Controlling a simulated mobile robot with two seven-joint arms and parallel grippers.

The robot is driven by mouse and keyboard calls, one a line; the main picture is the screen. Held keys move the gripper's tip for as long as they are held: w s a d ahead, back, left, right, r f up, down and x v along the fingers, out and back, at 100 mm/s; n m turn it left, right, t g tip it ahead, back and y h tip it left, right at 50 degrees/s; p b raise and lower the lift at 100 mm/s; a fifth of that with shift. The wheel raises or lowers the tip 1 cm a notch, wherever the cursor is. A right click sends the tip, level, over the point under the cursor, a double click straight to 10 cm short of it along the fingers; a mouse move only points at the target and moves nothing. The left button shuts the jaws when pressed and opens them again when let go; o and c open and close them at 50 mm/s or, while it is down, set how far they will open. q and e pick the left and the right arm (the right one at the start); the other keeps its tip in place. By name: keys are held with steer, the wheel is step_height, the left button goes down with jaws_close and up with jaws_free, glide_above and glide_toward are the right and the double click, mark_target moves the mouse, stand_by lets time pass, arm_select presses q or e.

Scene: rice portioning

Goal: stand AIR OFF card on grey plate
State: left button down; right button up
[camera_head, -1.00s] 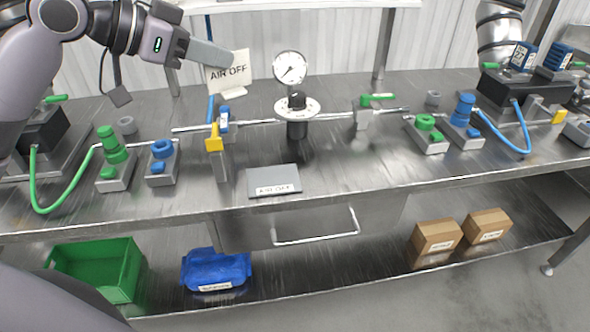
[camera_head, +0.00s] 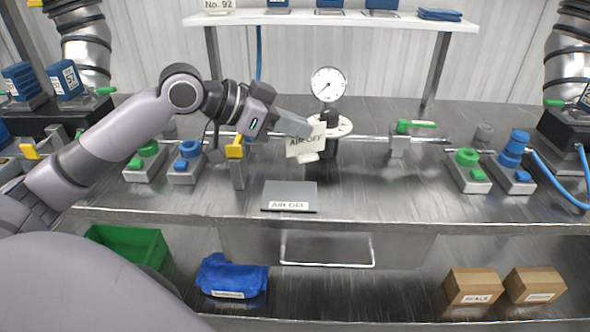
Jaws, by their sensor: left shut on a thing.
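The cream AIR OFF card (camera_head: 305,144) with its small white foot is held in the air by my left gripper (camera_head: 300,126). The gripper is shut on the card's upper part, and the card is slightly tilted. The grey plate (camera_head: 290,190), with an AIR OFF label on its front edge, lies flat and empty on the steel table. The card is above and behind the plate, in front of the gauge's post, and apart from the plate. My right gripper is not in view.
A round pressure gauge (camera_head: 328,84) stands on a flanged post right behind the card. A yellow-handled valve (camera_head: 235,149) stands left of the plate, and a green-handled valve (camera_head: 403,128) to the right. The table (camera_head: 365,195) right of the plate is clear.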

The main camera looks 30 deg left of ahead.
mark_target(294, 155)
arm_select(q)
step_height(294, 155, down, 4)
steer(key=shift+r, duration=0.2)
steer(key=shift+f+b, duration=0.45)
steer(key=shift+f, duration=1.9)
steer(key=shift+f, duration=0.2)
steer(key=c, duration=1.2)
jaws_free()
steer(key=shift+c, duration=0.2)
steer(key=shift+r, duration=0.1)
